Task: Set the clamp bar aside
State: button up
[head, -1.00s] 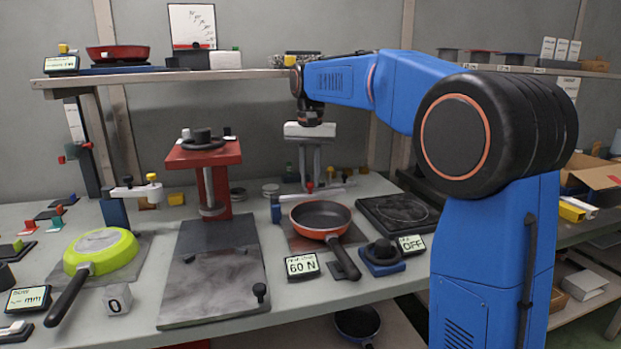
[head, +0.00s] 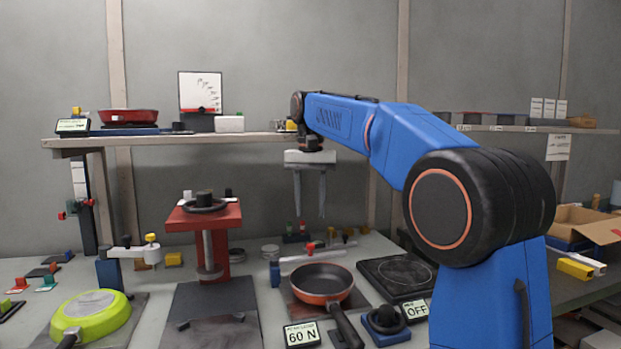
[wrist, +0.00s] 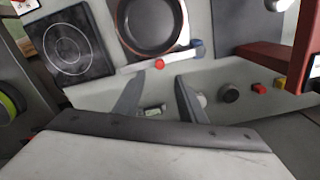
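A pale clamp bar (head: 312,255) with a red knob lies across the space just behind the orange pan (head: 321,279), beside a blue post (head: 275,272). In the wrist view the clamp bar (wrist: 178,57) runs along the pan's edge, with its red knob and blue end showing. My gripper (head: 310,214) points down above and behind the bar, its two grey fingers apart and empty. The fingers (wrist: 155,82) also show spread in the wrist view, with the bar beyond their tips. A similar bar (head: 130,251) with a yellow knob stands near the green pan.
A red press (head: 204,225) stands left of the orange pan. A hot plate (head: 398,274) and a "60 N" display (head: 302,335) are close to the pan. The shelf (head: 210,139) runs behind my gripper. Small coloured pieces lie at the bench's back.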

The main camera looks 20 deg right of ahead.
notch_tip(320, 180, up, 8)
dwell(0.4)
jog(key=shift+r, duration=0.1)
jog(key=shift+c, duration=0.2)
